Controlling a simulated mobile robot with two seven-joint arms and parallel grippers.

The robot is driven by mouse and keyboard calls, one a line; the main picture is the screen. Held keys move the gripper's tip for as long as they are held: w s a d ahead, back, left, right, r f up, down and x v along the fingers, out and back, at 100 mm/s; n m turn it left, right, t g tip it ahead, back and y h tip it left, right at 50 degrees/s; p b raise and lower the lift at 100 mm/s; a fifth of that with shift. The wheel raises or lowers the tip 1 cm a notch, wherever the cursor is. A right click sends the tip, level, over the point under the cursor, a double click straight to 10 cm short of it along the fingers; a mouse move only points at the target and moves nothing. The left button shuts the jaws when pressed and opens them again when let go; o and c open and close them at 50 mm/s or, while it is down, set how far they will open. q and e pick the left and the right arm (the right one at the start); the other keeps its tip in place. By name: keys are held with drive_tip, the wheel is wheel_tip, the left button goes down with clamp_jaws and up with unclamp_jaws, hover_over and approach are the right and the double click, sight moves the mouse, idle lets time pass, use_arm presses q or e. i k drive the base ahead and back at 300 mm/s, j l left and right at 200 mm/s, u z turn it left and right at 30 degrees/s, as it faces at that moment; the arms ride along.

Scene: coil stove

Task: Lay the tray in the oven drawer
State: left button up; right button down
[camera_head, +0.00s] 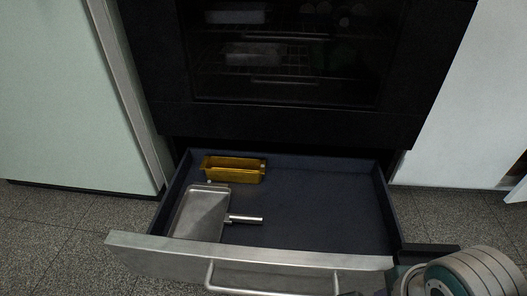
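The oven drawer (320,205) is pulled open below the oven, with a dark blue floor and a metal front. A shallow silver tray (203,208) with a rod-like handle (246,219) pointing right lies inside at the front left. The drawer front hides its near edge. My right arm comes in at the bottom right, and its dark gripper part (430,248) is by the drawer's right front corner. Its fingertips are not clear, so whether it is open or touching the drawer cannot be told. My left gripper is not in view.
A gold loaf pan (234,170) sits in the drawer's back left, behind the silver tray. The drawer's right half is bare. The black oven (290,120) is above, with a pale green cabinet (70,100) on the left and a bar handle (270,290) on the drawer front.

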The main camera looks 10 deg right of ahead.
sight(336, 229)
drive_tip(key=i, duration=1)
